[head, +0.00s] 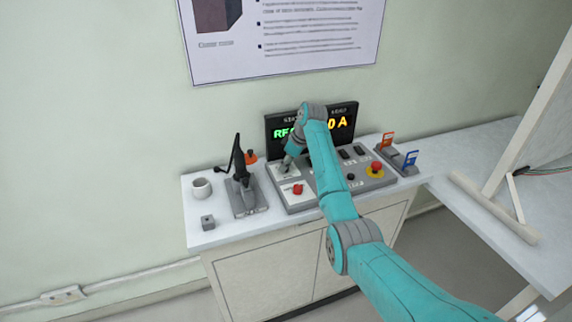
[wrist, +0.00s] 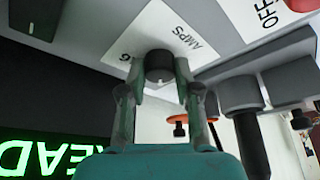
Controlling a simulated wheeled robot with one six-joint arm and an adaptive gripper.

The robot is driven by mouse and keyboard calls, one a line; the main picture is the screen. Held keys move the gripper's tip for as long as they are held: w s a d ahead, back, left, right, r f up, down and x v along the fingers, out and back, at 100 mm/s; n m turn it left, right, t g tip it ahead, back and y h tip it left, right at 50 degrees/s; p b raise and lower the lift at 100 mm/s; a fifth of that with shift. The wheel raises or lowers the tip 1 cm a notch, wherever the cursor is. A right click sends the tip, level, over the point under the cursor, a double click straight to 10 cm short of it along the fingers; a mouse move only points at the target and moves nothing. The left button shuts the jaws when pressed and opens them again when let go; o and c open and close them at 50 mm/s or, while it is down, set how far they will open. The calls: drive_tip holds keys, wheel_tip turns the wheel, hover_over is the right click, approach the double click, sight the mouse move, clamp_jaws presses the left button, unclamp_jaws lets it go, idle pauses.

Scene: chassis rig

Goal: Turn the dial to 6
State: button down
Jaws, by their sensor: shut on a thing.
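The dial (wrist: 160,62) is a dark round knob on a white plate (wrist: 178,30) marked "AMPS", seen upside down in the wrist view. A "6" (wrist: 124,57) is printed at the plate's left. A small white mark shows on the dial's lower edge, and I cannot tell which number it points to. My gripper (wrist: 160,76) is shut on the dial, one finger on each side. In the head view my gripper (head: 288,162) is at the console's back left and hides the dial. The console's screen (head: 343,122) shows "0 A" at its right, partly covered by my arm.
A red knob (head: 298,189) sits just in front of the gripper, and a red stop button (head: 376,169) sits at the right.

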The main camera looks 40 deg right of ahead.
drive_tip(key=c, duration=0.8)
unclamp_jaws()
drive_tip(key=shift+r, duration=0.1)
drive_tip(key=v, duration=1.1)
drive_tip(key=shift+s+r, duration=0.2)
drive_tip(key=shift+r, duration=0.15)
drive_tip(key=shift+d, duration=0.1)
